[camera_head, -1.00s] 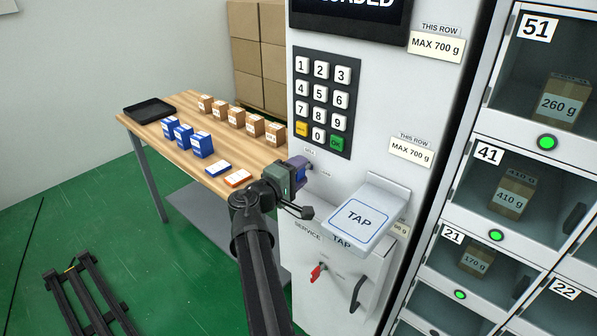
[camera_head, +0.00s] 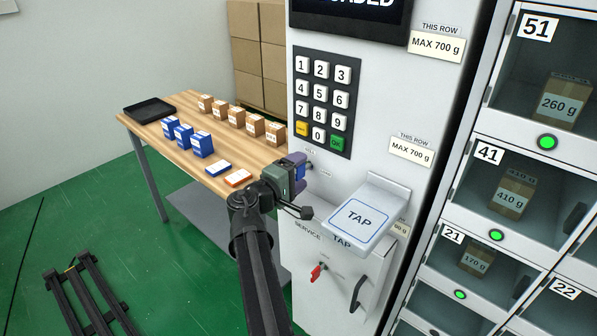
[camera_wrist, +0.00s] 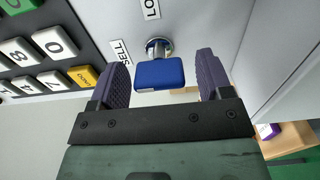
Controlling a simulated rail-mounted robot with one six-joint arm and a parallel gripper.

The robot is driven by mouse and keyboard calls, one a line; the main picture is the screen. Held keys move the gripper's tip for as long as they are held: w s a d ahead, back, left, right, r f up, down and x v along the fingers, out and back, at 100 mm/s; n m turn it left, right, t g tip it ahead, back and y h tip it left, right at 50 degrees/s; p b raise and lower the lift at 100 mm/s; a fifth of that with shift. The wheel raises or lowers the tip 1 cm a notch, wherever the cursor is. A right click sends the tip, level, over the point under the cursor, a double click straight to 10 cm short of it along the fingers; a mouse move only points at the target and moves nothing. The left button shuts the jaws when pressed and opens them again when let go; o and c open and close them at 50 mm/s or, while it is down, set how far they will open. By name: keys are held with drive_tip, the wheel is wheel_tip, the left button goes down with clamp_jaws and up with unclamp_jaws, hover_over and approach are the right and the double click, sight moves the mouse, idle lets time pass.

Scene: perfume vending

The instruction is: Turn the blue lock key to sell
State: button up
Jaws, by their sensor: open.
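The blue lock key (camera_wrist: 159,75) sits on a round metal lock in the pale machine panel. In the wrist view its flat head lies between my two purple fingers, with a gap on each side. My gripper (camera_wrist: 163,78) is open around it and holds nothing. A SELL label (camera_wrist: 121,52) is to the left of the lock, and a second label, cut off after "LO", is above it. In the head view my gripper (camera_head: 297,168) is at the panel below the keypad and mostly hides the key.
The keypad (camera_head: 322,100) is just above my gripper. A TAP pad (camera_head: 360,216) juts out at lower right, with a red key (camera_head: 317,273) and a dark handle below. A wooden table (camera_head: 180,110) with boxes stands at left. Lockers are at right.

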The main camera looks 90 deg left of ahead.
drive_tip(key=v, duration=1)
drive_tip(key=shift+d, duration=0.2)
drive_tip(key=shift+s, duration=0.15)
